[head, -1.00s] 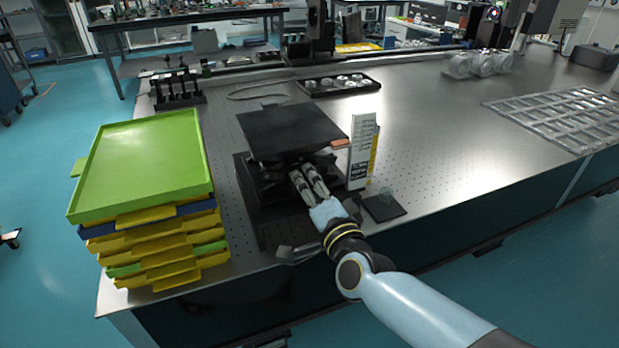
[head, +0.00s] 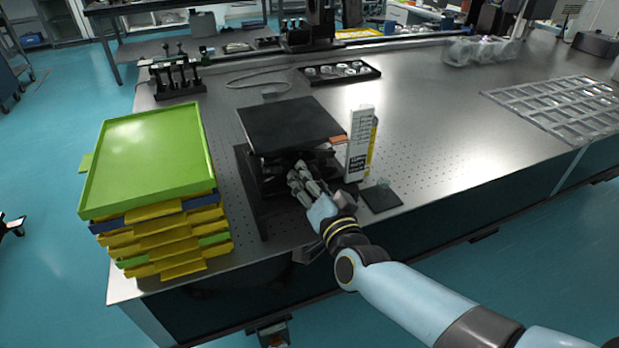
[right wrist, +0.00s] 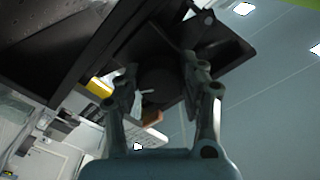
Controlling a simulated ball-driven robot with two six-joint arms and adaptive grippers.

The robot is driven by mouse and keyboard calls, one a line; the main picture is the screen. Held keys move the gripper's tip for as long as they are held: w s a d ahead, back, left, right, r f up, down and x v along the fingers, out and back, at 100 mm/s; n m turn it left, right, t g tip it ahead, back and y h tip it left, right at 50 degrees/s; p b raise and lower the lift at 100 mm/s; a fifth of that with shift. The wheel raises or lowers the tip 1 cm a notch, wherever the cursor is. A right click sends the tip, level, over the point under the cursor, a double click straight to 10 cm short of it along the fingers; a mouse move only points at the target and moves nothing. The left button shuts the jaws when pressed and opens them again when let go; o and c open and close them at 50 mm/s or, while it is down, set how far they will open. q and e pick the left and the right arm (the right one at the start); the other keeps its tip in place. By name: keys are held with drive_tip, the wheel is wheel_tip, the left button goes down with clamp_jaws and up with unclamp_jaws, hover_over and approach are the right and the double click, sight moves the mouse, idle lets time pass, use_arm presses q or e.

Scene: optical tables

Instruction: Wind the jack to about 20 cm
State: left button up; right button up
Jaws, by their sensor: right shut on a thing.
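The black jack (head: 290,124) stands near the table's front edge with its flat top plate level and raised above its base. My right gripper (head: 296,178) is at the jack's front, under the plate's near edge. In the right wrist view my right gripper (right wrist: 158,80) has its two fingers either side of a dark round knob (right wrist: 157,84) and is shut on it. The knob is hidden by the fingers in the head view. A white upright scale (head: 359,140) stands just right of the jack; its marks are too small to read. My left gripper is not in view.
A stack of trays with a green one (head: 148,160) on top stands left of the jack. A small black pad (head: 381,198) lies right of my gripper. A black tray of round parts (head: 340,73) is behind.

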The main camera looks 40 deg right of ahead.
drive_tip(key=shift+f, duration=0.1)
drive_tip(key=o, duration=1.2)
drive_tip(key=v, duration=1.2)
drive_tip(key=shift+a, duration=0.1)
